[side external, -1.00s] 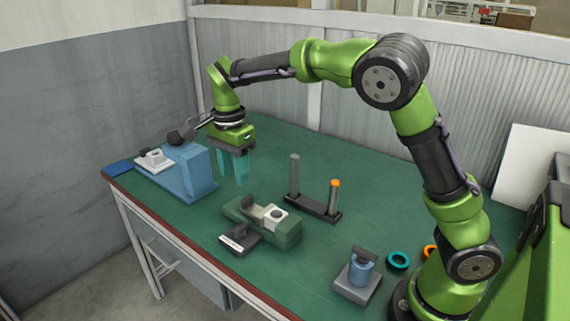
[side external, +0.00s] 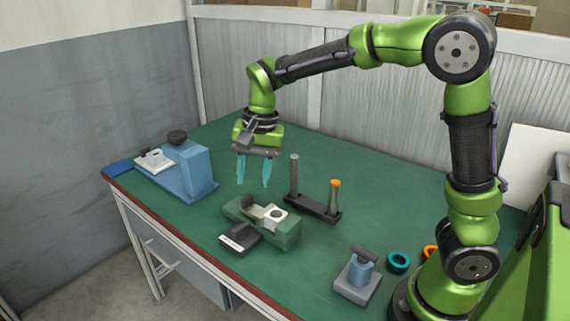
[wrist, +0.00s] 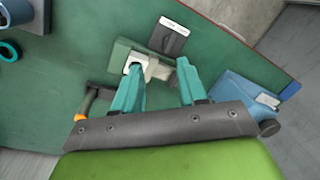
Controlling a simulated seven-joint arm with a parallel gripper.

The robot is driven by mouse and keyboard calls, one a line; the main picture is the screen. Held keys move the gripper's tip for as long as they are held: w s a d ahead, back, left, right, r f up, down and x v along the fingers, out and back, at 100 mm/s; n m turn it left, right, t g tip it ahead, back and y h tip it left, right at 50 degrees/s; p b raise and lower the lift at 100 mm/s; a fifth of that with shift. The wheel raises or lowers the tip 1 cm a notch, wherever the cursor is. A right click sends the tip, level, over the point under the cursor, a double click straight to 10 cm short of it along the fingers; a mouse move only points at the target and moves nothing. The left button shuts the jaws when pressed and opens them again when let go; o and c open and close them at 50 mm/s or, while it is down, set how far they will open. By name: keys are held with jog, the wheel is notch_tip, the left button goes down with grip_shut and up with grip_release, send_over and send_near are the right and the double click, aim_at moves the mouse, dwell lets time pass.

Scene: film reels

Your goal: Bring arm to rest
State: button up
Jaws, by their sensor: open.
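My gripper (side external: 254,172) is open and empty, with two teal fingers pointing down above the green table. It hangs in the air behind the green device with a light grey block (side external: 262,222), and apart from it. In the wrist view my gripper (wrist: 158,88) shows its fingers spread, with the green device (wrist: 122,52) beyond them. My arm arches over the back of the table from its base at the right.
A blue machine (side external: 190,172) stands at the table's left end. A dark stand with two posts (side external: 318,208) is right of my gripper. A blue-grey fixture (side external: 358,278) and a teal ring (side external: 398,262) lie near my base. The back middle of the green table (side external: 330,155) is clear.

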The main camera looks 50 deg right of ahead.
jog(key=s+d+r+n+t, duration=0.1)
jog(key=s+r+n+t, duration=0.1)
jog(key=s, duration=0.6)
jog(key=s+d+r+n+t, duration=0.1)
jog(key=s+r+n+t, duration=0.2)
jog(key=s, duration=0.6)
jog(key=shift+d+n+t+y, duration=0.15)
jog(key=shift+n+t+y, duration=0.15)
jog(key=shift+n+t, duration=0.35)
